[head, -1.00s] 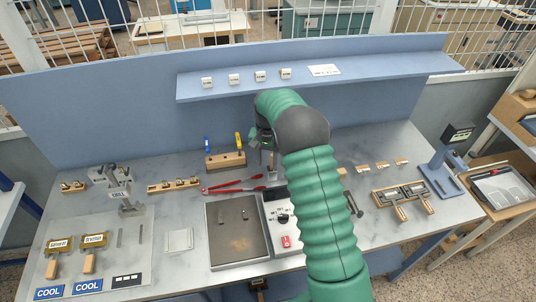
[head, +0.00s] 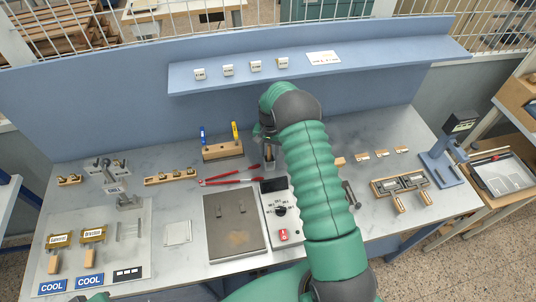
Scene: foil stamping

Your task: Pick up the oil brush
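A wooden block (head: 223,153) near the back middle holds a blue-handled tool (head: 203,137) and a yellow-handled tool (head: 235,132), both upright. I cannot tell for sure which thing is the oil brush. My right gripper (head: 265,138) is just right of the block, pointing down and partly hidden by my green arm. A small grey and brown piece (head: 269,157) shows right below it; I cannot tell whether the fingers hold it. The finger gap is too small to read. My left gripper is out of view.
Red-handled pliers (head: 228,179) lie in front of the block. A dark hot plate (head: 233,225) and a control box with a red button (head: 283,235) are nearer. A blue shelf (head: 350,72) runs behind. Clamps and stamp parts (head: 400,184) sit at right.

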